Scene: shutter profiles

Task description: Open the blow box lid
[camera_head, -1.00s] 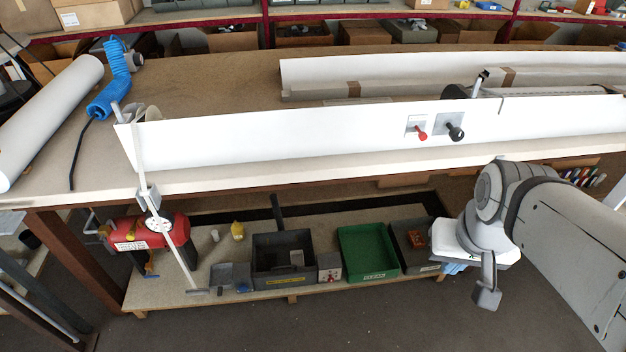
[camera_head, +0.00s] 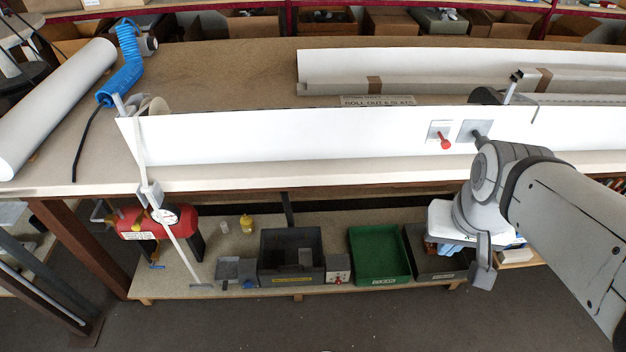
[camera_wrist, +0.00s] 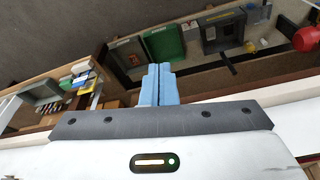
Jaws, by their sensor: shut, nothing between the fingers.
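I cannot tell for sure which thing is the blow box or its lid; no readable label names it. A long white panel (camera_head: 290,138) runs along the bench's front edge. A red knob (camera_head: 445,143) on a small plate stands out from it. A grey plate (camera_head: 468,131) with a dark knob is to its right, partly behind my arm. My gripper (camera_head: 450,249) is below the bench top at the right, over the lower shelf's right end. Its blue fingers (camera_wrist: 158,85) are together and empty in the wrist view, apart from the panel's knobs.
The lower shelf holds a dark grey bin (camera_head: 291,255), a green tray (camera_head: 379,256), another dark bin (camera_head: 437,262) and a red machine (camera_head: 155,221). A white lever (camera_head: 150,195) hangs at the panel's left end. A white roll (camera_head: 55,105) lies at the bench's left. The floor in front is clear.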

